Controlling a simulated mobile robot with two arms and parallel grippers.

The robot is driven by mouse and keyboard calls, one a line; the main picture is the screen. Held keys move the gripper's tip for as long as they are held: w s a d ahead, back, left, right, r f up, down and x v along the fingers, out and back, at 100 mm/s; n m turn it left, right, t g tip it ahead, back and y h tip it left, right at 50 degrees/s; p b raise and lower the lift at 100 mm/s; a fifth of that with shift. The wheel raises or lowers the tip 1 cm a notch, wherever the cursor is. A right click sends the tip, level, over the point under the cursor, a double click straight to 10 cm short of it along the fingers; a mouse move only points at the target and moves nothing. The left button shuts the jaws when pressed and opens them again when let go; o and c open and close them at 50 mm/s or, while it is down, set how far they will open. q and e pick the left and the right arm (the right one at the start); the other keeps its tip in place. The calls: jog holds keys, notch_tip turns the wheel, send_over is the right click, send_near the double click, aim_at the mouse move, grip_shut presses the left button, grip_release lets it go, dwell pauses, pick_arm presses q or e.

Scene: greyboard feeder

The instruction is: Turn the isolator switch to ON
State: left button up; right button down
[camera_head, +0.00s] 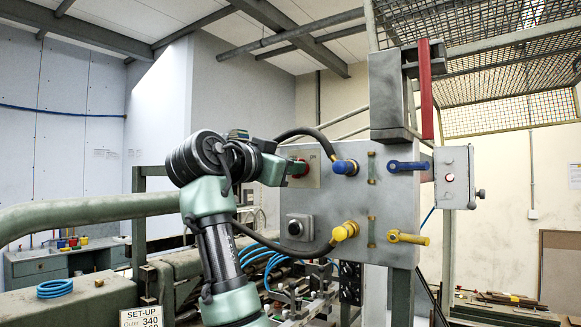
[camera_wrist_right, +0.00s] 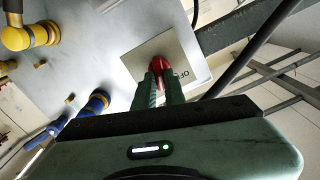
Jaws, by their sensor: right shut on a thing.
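The isolator switch has a red knob (camera_wrist_right: 155,65) on a pale square plate (camera_wrist_right: 189,52), which is fixed to the grey panel (camera_head: 378,215). In the right wrist view my right gripper (camera_wrist_right: 160,80) is shut on the red knob, with a green finger on each side. Letters that look like "OF" show on the plate beside the fingers, partly covered. In the head view my right gripper (camera_head: 298,168) reaches the plate (camera_head: 311,179) at the panel's upper left and hides most of the knob. My left gripper is not in view.
A blue connector (camera_head: 345,167) and a yellow connector (camera_head: 345,231) with black hoses stick out of the panel near my arm. Blue (camera_head: 408,166) and yellow (camera_head: 408,238) lever handles sit farther right. A grey box with a red bar (camera_head: 426,90) stands above the panel.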

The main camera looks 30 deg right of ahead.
jog(key=m, duration=0.5)
jog(key=shift+s, duration=0.1)
jog(key=shift+m, duration=0.3)
dwell(0.4)
jog(key=c, duration=1.5)
grip_release()
jog(key=shift+d+f, duration=0.1)
jog(key=b+v, duration=0.3)
jog(key=v, duration=0.5)
jog(key=shift+d, duration=0.15)
